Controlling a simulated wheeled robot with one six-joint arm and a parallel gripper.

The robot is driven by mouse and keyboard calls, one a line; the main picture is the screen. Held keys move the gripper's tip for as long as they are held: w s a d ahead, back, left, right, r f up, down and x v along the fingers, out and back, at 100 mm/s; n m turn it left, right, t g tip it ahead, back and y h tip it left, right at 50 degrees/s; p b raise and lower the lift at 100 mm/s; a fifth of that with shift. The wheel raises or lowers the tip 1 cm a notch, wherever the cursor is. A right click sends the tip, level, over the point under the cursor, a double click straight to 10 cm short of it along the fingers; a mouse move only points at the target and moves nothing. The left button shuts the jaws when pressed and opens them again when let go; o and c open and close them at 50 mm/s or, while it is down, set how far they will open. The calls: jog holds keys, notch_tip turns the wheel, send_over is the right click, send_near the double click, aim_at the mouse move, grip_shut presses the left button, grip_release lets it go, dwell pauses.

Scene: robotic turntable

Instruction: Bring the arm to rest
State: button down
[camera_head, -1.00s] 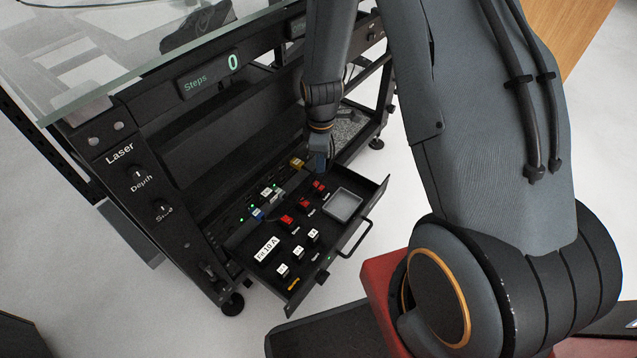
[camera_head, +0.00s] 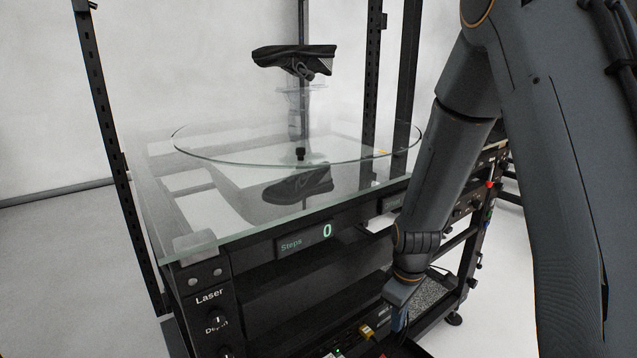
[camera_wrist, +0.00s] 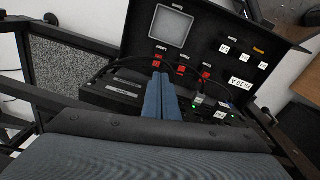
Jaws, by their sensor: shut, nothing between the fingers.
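My gripper (camera_wrist: 160,98) is shut and empty in the wrist view. In the head view my gripper (camera_head: 400,318) points down at the lower front of the turntable frame, by a yellow connector (camera_head: 367,331). The arm reaches down from the upper right. Whether the fingertips touch anything there cannot be told.
A round glass turntable (camera_head: 230,150) stands on the glass top, with a dark shoe (camera_head: 293,55) held above it. A display (camera_head: 305,240) reads "Steps 0". Black uprights (camera_head: 108,130) rise at the frame's corners. A cable (camera_wrist: 135,62) runs behind the fingers. Open floor lies left.

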jog(key=s+r+m+t, duration=0.2)
jog(key=s+r+m, duration=0.8)
jog(key=r, duration=0.4)
jog(key=s+a+r+n+g, duration=0.35)
jog(key=s+a+n, duration=0.25)
jog(key=s+a, duration=0.85)
jog(key=d+r+m+p, duration=0.2)
jog(key=d+r+p, duration=0.5)
jog(key=r+p, duration=0.3)
jog(key=w+d+r+m+p, duration=0.1)
jog(key=d+r+m+p, duration=0.2)
jog(key=d+r+p, duration=0.4)
notch_tip(320, 180, up, 4)
jog(key=p, duration=0.7)
jog(key=shift+w+d+f+t+p, duration=0.15)
jog(key=shift+d+t+p, duration=0.05)
jog(key=shift+t+p, duration=0.15)
jog(key=shift+a, duration=0.1)
